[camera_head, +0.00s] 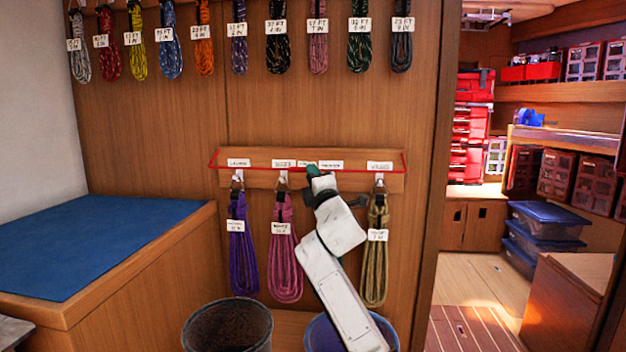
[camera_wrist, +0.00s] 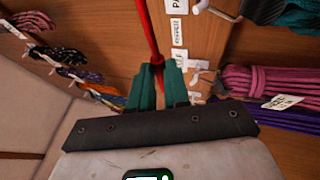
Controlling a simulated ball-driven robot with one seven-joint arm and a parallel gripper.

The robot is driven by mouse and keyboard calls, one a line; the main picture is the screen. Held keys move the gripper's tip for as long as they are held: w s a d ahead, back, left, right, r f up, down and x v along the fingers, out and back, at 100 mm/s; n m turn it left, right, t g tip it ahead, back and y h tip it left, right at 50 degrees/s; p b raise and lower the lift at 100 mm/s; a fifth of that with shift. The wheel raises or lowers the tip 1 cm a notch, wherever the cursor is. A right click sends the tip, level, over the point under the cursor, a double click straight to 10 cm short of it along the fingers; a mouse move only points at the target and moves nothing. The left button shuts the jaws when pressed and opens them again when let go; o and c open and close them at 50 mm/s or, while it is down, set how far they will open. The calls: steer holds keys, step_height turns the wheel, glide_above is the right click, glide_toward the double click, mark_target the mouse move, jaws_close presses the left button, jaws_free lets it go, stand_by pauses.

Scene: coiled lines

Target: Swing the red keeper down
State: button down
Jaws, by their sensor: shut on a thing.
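The red keeper (camera_head: 250,168) is a thin red bar frame on a wooden hook board (camera_head: 262,183) low on the wall. Its front bar runs across the board just above the hooks. My gripper (camera_head: 313,172) reaches up to the middle of that bar, and its teal fingers are closed on it. In the wrist view the red keeper (camera_wrist: 148,30) runs away upward from between the fingertips (camera_wrist: 158,75). A purple coil (camera_head: 243,255), a magenta coil (camera_head: 286,255) and an olive coil (camera_head: 375,260) hang below. My arm hides the part of the board behind it.
A row of labelled coils (camera_head: 205,45) hangs higher on the wall. A dark bucket (camera_head: 228,328) and a blue bucket (camera_head: 320,335) stand beneath the board. A blue-topped bench (camera_head: 95,245) is at left, and an open doorway is at right.

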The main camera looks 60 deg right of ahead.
steer(key=d+f, duration=0.2)
steer(key=f, duration=0.1)
steer(key=w+d+f, duration=0.1)
steer(key=f, duration=0.1)
stand_by(0.4)
steer(key=shift+d, duration=0.1)
steer(key=c, duration=1.1)
jaws_free()
steer(key=shift+d+f, duration=0.1)
steer(key=shift+d, duration=0.1)
steer(key=shift+s, duration=0.1)
steer(key=p+v, duration=0.3)
steer(key=v, duration=0.7)
steer(key=shift+a+r, duration=0.3)
steer(key=shift+a, duration=0.3)
